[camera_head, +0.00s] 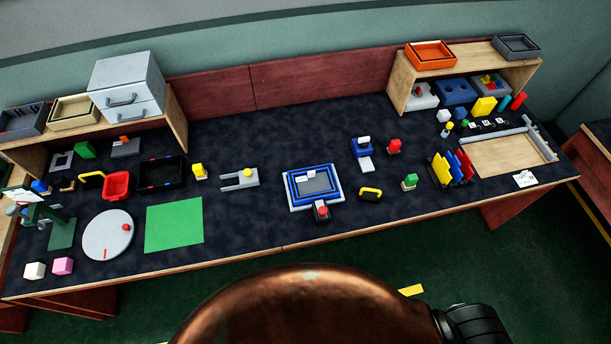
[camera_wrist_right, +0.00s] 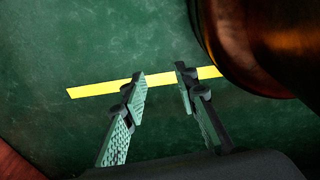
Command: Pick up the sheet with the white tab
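A grey panel (camera_head: 318,181) lies in a blue-rimmed frame (camera_head: 289,186) at the middle of the table, with a small white mark on it; I cannot tell whether this is a tab. A yellow, a blue and a red sheet (camera_head: 466,163) stand tilted side by side at the right; no white tab is clear on them. A flat green sheet (camera_head: 174,226) lies at the left, with no tab visible. My right gripper (camera_wrist_right: 160,77) is open and empty over the green floor in the right wrist view, away from the table. My left gripper is not in view.
A wooden tray (camera_head: 515,155) and shelf (camera_head: 400,83) are at the right. The table's back middle is clear.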

